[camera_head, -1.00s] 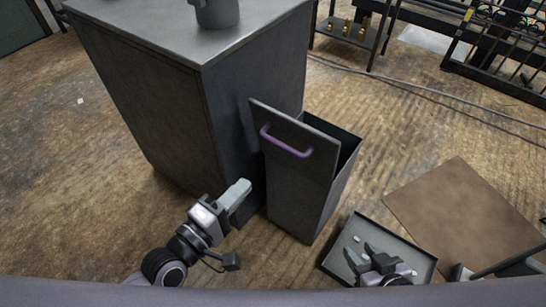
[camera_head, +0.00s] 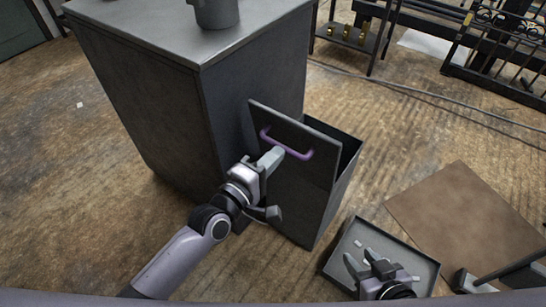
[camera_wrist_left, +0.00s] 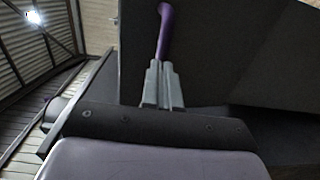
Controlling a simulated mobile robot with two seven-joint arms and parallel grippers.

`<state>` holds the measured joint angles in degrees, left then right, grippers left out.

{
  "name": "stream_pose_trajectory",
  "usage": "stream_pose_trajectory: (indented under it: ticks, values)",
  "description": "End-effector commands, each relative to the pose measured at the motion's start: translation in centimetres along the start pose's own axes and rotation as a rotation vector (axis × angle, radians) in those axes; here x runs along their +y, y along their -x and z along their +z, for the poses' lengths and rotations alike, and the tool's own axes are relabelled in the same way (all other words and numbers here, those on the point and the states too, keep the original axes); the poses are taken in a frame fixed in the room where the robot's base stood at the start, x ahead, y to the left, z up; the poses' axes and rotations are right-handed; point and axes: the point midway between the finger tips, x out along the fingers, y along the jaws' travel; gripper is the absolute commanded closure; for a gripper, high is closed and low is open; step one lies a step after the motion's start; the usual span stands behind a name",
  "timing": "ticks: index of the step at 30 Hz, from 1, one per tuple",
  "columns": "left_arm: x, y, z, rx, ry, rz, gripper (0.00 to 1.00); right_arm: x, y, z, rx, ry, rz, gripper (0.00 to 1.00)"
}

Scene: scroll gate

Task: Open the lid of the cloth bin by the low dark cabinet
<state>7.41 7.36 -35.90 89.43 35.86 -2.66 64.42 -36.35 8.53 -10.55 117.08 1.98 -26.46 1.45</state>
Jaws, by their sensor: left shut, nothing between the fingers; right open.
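The dark grey bin (camera_head: 300,215) stands against the right side of the dark cabinet (camera_head: 255,105). Its flat lid (camera_head: 318,163) is raised and tilted, with a dark opening (camera_head: 347,148) visible behind it to the right. A purple bar handle (camera_head: 298,152) is on the lid's near face. My left gripper (camera_head: 273,157) is shut and empty, its fingertips at the left part of the handle. In the left wrist view the shut fingers (camera_wrist_left: 162,68) point at the purple handle (camera_wrist_left: 165,30); contact is unclear. My right gripper (camera_head: 358,257) is open over a grey tray (camera_head: 413,252).
A pale small piece (camera_head: 358,243) lies in the tray. A brown mat (camera_head: 465,215) lies on the floor to the right. A grey pot (camera_head: 215,12) stands on the cabinet. Dark racks (camera_head: 365,30) stand at the back.

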Motion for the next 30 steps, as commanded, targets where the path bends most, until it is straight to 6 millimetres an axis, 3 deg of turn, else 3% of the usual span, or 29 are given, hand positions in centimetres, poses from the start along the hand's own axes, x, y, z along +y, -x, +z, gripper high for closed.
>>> stream_pose_trajectory:
  ticks: [5, 21, 30]
  values:
    - [0.3, -0.1, 0.0, 0.001, 0.001, -0.007, 1.0, 0.0, 0.3, -0.3, -0.002, 0.0, 0.0, 0.57]
    - [2.2, -3.1, -0.1, 0.002, 0.004, -0.165, 1.0, -0.2, 4.0, -5.2, -0.002, 0.005, 0.001, 0.57]
    - [1.9, -3.5, 0.0, -0.001, 0.003, -0.191, 1.0, -0.2, 4.2, -5.5, -0.002, 0.006, 0.001, 0.57]
